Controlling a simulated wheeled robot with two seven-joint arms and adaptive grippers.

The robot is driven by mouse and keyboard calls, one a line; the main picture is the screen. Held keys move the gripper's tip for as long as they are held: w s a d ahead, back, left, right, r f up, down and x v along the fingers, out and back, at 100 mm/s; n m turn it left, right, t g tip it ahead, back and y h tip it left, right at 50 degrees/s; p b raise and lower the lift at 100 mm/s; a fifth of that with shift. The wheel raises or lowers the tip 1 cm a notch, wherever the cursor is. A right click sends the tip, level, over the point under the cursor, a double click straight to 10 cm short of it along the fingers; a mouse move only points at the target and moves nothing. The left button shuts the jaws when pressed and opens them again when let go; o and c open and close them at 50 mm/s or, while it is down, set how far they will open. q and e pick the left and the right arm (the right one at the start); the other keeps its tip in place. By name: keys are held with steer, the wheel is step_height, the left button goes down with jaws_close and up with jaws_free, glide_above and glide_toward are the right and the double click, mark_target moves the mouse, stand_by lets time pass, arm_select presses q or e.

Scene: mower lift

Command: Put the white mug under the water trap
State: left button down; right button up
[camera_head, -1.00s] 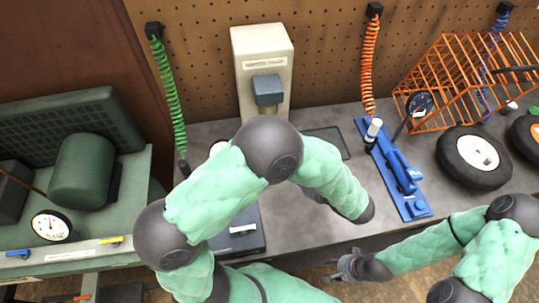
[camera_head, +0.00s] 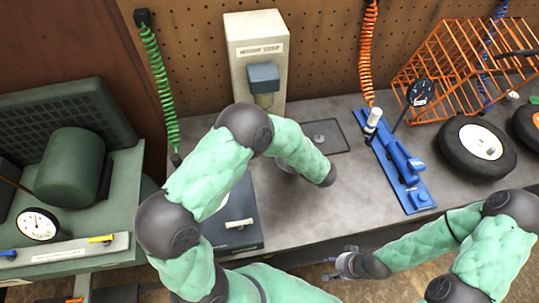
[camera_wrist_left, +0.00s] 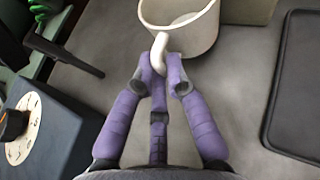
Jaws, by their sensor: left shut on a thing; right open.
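In the left wrist view my left gripper (camera_wrist_left: 160,66) is shut on the handle of the white mug (camera_wrist_left: 188,38). The mug's open top shows, and it is close to the cream base at the top edge. In the head view my left arm hides the mug and most of that gripper. The water trap (camera_head: 264,80) is a grey-blue block with a bowl below it, on the front of a cream housing (camera_head: 240,50) at the back. Whether the mug is beneath it is hidden. My right gripper (camera_head: 341,264) is open and empty near the bench's front edge.
A dark box (camera_head: 243,222) with a dial (camera_wrist_left: 22,128) stands left of my left gripper. A black tray (camera_head: 345,145) lies to the right. Beyond it are a blue tool (camera_head: 397,165), an orange rack (camera_head: 440,75) and wheels (camera_head: 477,150). The middle front bench is clear.

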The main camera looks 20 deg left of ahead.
arm_select(q)
steer(key=shift+w+a+f+b, duration=0.15)
steer(key=shift+f+b, duration=0.25)
steer(key=shift+f, duration=0.55)
steer(key=shift+w+a+f+b, duration=0.1)
steer(key=shift+f+b, duration=0.25)
steer(key=shift+f, duration=0.55)
steer(key=shift+s, duration=0.1)
steer(key=shift+f, duration=0.2)
steer(key=c, duration=1.6)
jaws_free()
steer(key=shift+o, duration=0.2)
steer(key=shift+r, duration=0.1)
steer(key=shift+d+r, duration=0.1)
steer(key=shift+r, duration=0.1)
steer(key=p+v, duration=0.2)
steer(key=v, duration=0.8)
steer(key=shift+d+p, duration=0.15)
steer(key=shift+p, duration=0.25)
steer(key=shift+v, duration=0.8)
